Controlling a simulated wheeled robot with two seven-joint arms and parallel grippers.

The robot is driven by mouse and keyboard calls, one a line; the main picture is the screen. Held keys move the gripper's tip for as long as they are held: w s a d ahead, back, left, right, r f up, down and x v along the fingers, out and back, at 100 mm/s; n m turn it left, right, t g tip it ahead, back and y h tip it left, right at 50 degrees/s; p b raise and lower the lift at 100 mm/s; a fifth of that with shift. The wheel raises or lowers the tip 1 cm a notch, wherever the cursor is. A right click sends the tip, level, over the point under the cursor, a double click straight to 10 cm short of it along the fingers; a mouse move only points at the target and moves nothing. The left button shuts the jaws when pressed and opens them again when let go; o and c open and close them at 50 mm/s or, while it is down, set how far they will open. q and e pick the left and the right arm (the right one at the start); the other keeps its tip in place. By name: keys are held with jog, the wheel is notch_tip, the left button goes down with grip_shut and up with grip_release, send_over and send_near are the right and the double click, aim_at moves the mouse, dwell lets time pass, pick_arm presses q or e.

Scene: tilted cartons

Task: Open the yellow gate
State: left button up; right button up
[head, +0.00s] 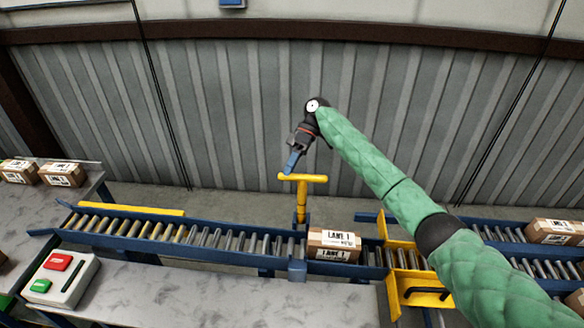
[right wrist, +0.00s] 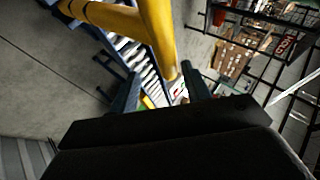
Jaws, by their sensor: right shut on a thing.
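The yellow gate's T-shaped handle (head: 316,179) stands on a yellow post behind the blue roller conveyor. My right gripper (head: 289,170) reaches down from above to the left end of the crossbar and is shut on it. In the right wrist view the yellow bar (right wrist: 155,30) runs down between the two fingers (right wrist: 160,88). A blue block (head: 297,268) sits on the conveyor's front rail below the post. My left gripper is out of view.
A carton marked LANE 1 (head: 333,246) sits on the rollers just right of the post. A yellow frame with a black handle (head: 427,293) stands further right. A red and green button box (head: 62,277) is at front left. More cartons (head: 62,175) lie left.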

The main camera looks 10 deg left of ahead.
jog(key=shift+s+d+f, duration=0.1)
jog(key=shift+d+f, duration=0.1)
jog(key=shift+f, duration=0.85)
jog(key=o, duration=1.3)
jog(key=shift+w+f, duration=0.2)
jog(key=shift+w, duration=0.1)
jog(key=shift+o, duration=0.2)
jog(key=shift+s+r, duration=0.15)
jog(key=shift+r, duration=0.05)
jog(key=shift+c, duration=1.2)
jog(key=shift+w+r, duration=0.15)
jog(key=shift+w, duration=0.1)
jog(key=shift+c, duration=0.6)
jog(key=shift+w+d+r+b, duration=0.1)
jog(key=shift+w+r+b, duration=0.15)
jog(key=shift+b, duration=0.15)
jog(key=shift+c, duration=0.9)
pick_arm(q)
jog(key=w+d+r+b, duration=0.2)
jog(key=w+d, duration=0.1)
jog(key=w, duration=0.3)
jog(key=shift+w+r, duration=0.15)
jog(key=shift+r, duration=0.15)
pick_arm(e)
jog(key=v, duration=0.7)
jog(key=shift+r, duration=0.25)
